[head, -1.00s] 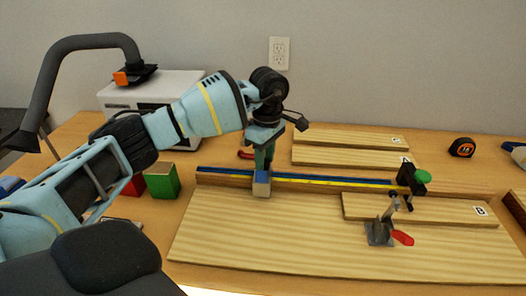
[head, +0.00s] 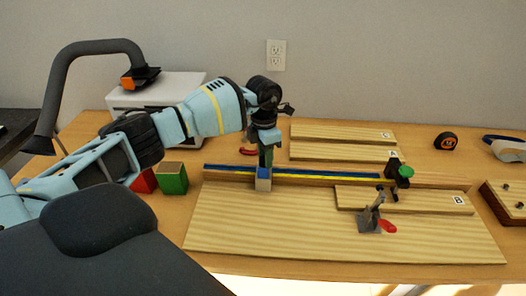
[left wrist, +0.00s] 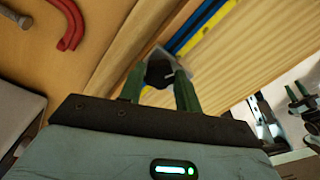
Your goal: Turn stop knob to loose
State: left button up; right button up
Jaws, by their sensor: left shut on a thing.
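A small grey stop block (head: 263,184) sits on the fence (head: 225,185) with the blue and yellow scale, near its left end. My left gripper (head: 265,158) points down over the block from above. In the left wrist view its two green fingers (left wrist: 160,88) are shut on a dark knob (left wrist: 159,71) at the block, and they hide part of it. A second, black stop with a green knob (head: 405,171) stands near the fence's right end, well apart from the gripper. Dark finger-like parts, perhaps my right gripper (left wrist: 298,97), show small in the left wrist view.
A toggle clamp with a red handle (head: 388,226) stands on the wide board (head: 300,235). Plank B (head: 400,198) lies near it, with planks A (head: 345,151) and C (head: 340,133) behind the fence. Red and green blocks (head: 172,178) stand left. A tape measure (head: 445,142) lies at right.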

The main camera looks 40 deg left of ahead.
pick_arm(q)
jog(key=n+p, duration=0.1)
jog(key=n, duration=0.2)
jog(key=shift+r+n+p, duration=0.3)
jog(key=shift+n+p, duration=0.05)
jog(key=shift+n, duration=0.05)
jog(key=n+p, duration=0.2)
jog(key=n, duration=0.2)
jog(key=shift+n+t, duration=0.3)
jog(key=n+p, duration=0.1)
jog(key=n, duration=0.1)
jog(key=shift+a+n, duration=0.1)
jog(key=shift+n, duration=0.3)
jog(key=shift+n+p, duration=0.45)
jog(key=shift+n, duration=0.35)
jog(key=n, duration=0.2)
jog(key=shift+s+f+n, duration=0.1)
jog(key=shift+f+n, duration=0.05)
jog(key=shift+n, duration=0.15)
jog(key=shift+a+f+n+t, duration=0.1)
jog(key=shift+n+t, duration=0.2)
jog(key=shift+n, duration=1.6)
pick_arm(e)
jog(key=w+d+r+t, duration=0.1)
jog(key=w+r+t, duration=0.1)
jog(key=w+r, duration=0.4)
jog(key=shift+w+r, duration=0.15)
jog(key=shift+r, duration=1)
pick_arm(q)
jog(key=shift+s, duration=0.1)
